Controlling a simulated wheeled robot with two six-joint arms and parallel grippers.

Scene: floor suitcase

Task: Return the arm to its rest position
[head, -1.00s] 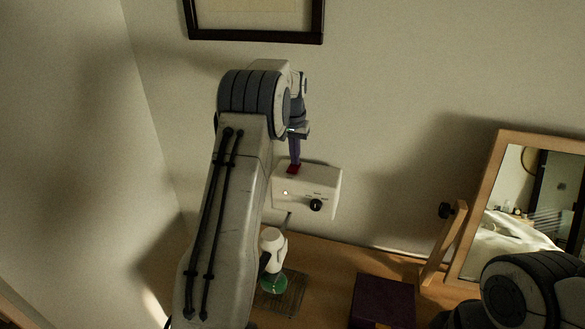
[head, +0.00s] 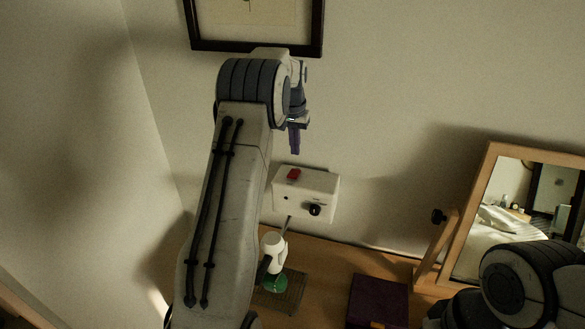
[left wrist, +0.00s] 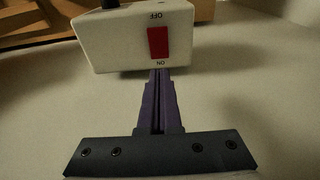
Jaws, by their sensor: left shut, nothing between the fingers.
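My left gripper (head: 295,140) is in the head view, raised near the wall above a white switch box. Its purple fingers are shut with nothing between them, and they also show in the left wrist view (left wrist: 159,100). The white box (head: 318,186) has a red rocker switch (head: 293,174) on top and a black knob (head: 314,210) on its front. In the left wrist view the switch (left wrist: 158,43) lies between OFF and ON labels, just beyond the fingertips. The fingers are apart from the switch in the head view. My right gripper is out of view; only part of that arm shows at lower right.
A white object with a green base (head: 274,258) stands on a dark mat (head: 290,290) on the wooden table. A dark purple box (head: 378,300) lies to its right. A wood-framed mirror (head: 470,215) stands further right. A picture frame (head: 256,49) hangs on the wall above.

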